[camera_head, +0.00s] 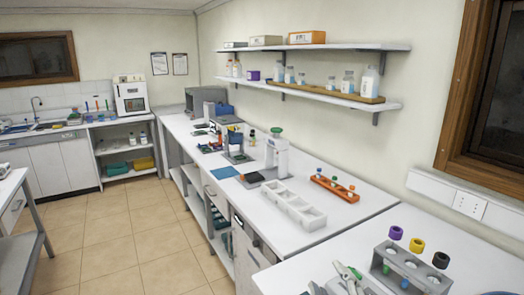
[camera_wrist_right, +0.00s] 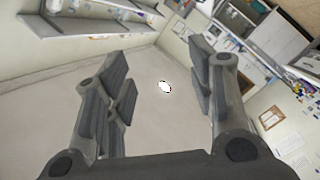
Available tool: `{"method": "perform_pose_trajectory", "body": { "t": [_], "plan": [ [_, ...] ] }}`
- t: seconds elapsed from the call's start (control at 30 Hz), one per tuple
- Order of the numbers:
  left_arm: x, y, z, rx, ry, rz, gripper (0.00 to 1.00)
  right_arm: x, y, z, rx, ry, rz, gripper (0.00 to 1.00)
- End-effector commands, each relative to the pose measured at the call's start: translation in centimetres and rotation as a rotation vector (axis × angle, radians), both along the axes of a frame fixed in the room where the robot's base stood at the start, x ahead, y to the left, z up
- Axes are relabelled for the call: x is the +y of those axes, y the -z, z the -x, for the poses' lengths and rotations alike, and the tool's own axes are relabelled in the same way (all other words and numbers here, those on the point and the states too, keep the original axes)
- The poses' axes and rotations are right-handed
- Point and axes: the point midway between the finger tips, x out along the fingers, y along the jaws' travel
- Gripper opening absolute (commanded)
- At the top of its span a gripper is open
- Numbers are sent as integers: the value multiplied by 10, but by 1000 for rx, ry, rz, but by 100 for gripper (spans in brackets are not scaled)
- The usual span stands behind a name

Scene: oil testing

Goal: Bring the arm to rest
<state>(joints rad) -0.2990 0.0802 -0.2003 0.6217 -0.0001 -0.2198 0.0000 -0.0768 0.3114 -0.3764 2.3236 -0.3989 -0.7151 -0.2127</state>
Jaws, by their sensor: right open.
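My right gripper (camera_wrist_right: 163,72) is open and empty in the right wrist view. My left gripper is not in view.
A grey rack (camera_head: 412,268) with purple, yellow and black caps stands on the near bench, beside pliers-like tools (camera_head: 346,274). Farther along are a white tray (camera_head: 293,205), an orange rack (camera_head: 334,188) and a white instrument (camera_head: 277,155). A wall shelf (camera_head: 310,91) holds bottles. The tiled floor (camera_head: 120,250) is clear.

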Motion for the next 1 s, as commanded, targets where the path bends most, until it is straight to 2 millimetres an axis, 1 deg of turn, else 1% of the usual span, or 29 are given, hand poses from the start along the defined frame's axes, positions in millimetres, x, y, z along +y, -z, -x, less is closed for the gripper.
{"method": "perform_pose_trajectory", "body": {
  "t": [0.03, 0.07, 0.1, 0.17, 0.2, 0.27, 0.3, 0.37, 0.4, 0.47, 0.5, 0.57, 0.6, 0.63, 0.7, 0.77, 0.87, 0.97, 1.0],
  "plan": [
    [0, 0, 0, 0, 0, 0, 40, -12, 32, 12, 127, 51, -62, 51],
    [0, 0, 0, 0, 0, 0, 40, -20, 51, 21, 203, 82, -100, 51],
    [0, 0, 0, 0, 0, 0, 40, -28, 75, 34, 304, 124, -145, 51],
    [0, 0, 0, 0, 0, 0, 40, -39, 110, 58, 453, 186, -211, 51],
    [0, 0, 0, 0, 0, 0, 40, -45, 131, 76, 549, 224, -251, 51],
    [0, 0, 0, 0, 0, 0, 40, -51, 158, 104, 681, 280, -302, 51],
    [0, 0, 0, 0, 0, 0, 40, -54, 173, 123, 763, 314, -332, 51],
    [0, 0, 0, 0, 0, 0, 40, -58, 193, 150, 872, 361, -368, 51],
    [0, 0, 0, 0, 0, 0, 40, -59, 203, 169, 942, 389, -392, 51],
    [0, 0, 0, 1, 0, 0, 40, -60, 216, 195, 1039, 430, -419, 51],
    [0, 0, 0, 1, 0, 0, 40, -60, 224, 213, 1101, 456, -439, 51],
    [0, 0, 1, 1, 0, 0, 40, -61, 232, 239, 1189, 492, -462, 51],
    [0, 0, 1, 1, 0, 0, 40, -61, 237, 256, 1248, 518, -476, 51],
    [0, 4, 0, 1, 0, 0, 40, -60, 250, 249, 1241, 515, -472, 51],
    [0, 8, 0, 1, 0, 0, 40, -60, 271, 243, 1242, 513, -466, 51],
    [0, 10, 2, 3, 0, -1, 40, -59, 288, 240, 1247, 515, -463, 51],
    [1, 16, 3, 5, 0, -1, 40, -58, 319, 236, 1257, 516, -459, 51],
    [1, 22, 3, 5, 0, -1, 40, -58, 356, 233, 1270, 518, -454, 51],
    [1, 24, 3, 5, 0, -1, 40, -57, 372, 233, 1274, 519, -451, 51]
  ]
}}
